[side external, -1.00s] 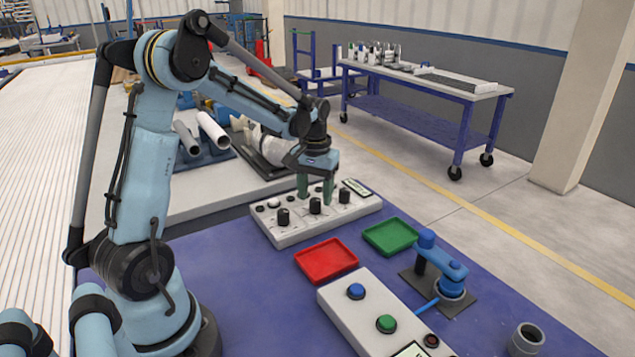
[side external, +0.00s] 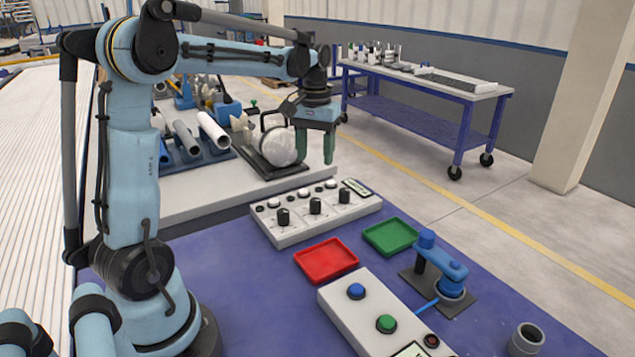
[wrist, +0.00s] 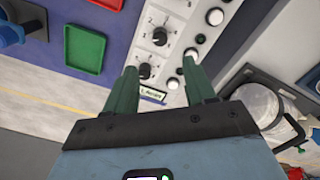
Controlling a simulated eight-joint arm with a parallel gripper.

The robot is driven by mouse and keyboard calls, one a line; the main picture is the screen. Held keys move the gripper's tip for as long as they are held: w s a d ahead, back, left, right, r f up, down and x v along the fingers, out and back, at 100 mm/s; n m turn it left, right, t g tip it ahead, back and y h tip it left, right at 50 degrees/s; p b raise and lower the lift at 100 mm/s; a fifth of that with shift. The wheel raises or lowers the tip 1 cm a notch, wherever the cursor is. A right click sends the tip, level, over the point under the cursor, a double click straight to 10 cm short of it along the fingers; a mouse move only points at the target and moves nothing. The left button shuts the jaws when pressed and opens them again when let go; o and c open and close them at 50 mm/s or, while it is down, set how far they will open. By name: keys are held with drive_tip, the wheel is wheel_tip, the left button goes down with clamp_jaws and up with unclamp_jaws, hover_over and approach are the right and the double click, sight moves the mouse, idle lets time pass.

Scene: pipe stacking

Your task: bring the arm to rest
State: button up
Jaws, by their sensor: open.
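My light blue arm stands at the left of the blue table (side external: 245,300) in the side view. My gripper (side external: 315,158) has two green fingers pointing down, apart and with nothing between them. It hangs well above the white control panel (side external: 290,230) with black knobs. In the wrist view my gripper (wrist: 160,85) is also open and empty, with the panel (wrist: 165,55) beyond the fingertips.
A red tray (side external: 326,260) and a green tray (side external: 390,236) lie in front of the panel. A blue device (side external: 440,265), a button box (side external: 375,315) and a grey pipe piece (side external: 525,338) are nearer.

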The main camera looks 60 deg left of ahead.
drive_tip(key=s+d+f+m+t, duration=0.1)
drive_tip(key=s+d+m+t, duration=0.2)
drive_tip(key=d, duration=0.6)
drive_tip(key=s+d+f+m+t, duration=0.1)
drive_tip(key=s+d+m+t, duration=0.3)
drive_tip(key=d, duration=0.5)
drive_tip(key=shift+s+f, duration=0.3)
drive_tip(key=shift+s, duration=0.75)
drive_tip(key=shift+d, duration=0.1)
